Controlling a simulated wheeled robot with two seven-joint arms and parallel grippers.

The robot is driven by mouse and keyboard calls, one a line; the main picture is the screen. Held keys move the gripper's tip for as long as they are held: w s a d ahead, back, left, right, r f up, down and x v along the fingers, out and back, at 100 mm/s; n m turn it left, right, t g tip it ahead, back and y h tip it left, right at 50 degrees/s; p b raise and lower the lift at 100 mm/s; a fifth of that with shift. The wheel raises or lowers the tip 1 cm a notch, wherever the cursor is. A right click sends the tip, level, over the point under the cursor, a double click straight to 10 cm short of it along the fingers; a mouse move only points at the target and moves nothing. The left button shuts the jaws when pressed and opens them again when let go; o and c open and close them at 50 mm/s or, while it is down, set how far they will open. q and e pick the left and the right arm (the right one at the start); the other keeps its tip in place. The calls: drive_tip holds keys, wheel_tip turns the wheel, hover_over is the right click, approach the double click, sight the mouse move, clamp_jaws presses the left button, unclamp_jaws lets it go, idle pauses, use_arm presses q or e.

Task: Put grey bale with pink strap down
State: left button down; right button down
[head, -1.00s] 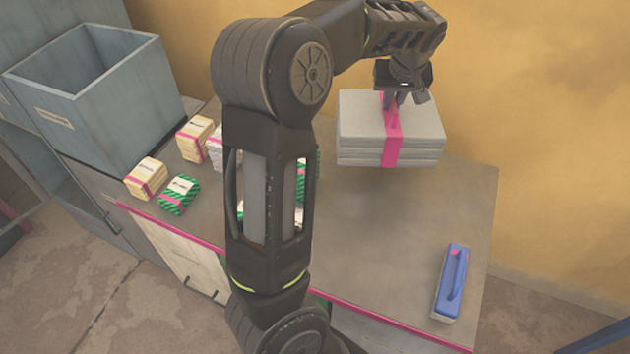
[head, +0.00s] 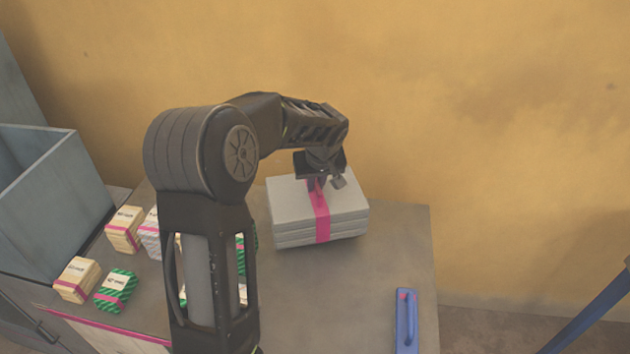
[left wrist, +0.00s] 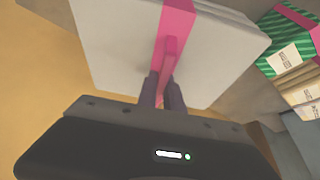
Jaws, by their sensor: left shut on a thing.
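The grey bale with the pink strap (head: 290,228) is a stack of flat grey slabs bound by one pink band, at the back of the table. My left gripper (head: 317,186) is above it, shut on the pink strap. The left wrist view shows both fingers (left wrist: 163,92) pinching the strap over the pale bale (left wrist: 110,40). The bale looks level; whether its underside touches the table is hard to tell. My right gripper is not in view.
Small cream-wrapped (head: 77,279) and green-striped (head: 116,290) packs stand at the left, partly hidden by my arm. A grey open bin (head: 45,190) is at the far left. A blue handled tool (head: 406,325) lies front right. The table (head: 330,300) between is clear.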

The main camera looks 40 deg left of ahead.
sight(315, 194)
use_arm(q)
drive_tip(key=shift+f+p, duration=0.35)
drive_tip(key=shift+f, duration=1.35)
drive_tip(key=shift+f, duration=0.2)
drive_tip(key=c, duration=1.5)
unclamp_jaws()
drive_tip(key=shift+r, duration=0.1)
drive_tip(key=shift+r, duration=0.1)
drive_tip(key=shift+s+d+r, duration=0.1)
drive_tip(key=shift+d+r, duration=0.05)
drive_tip(key=shift+r, duration=0.2)
drive_tip(key=b+v, duration=0.2)
drive_tip(key=v, duration=0.9)
drive_tip(key=shift+s+d, duration=0.1)
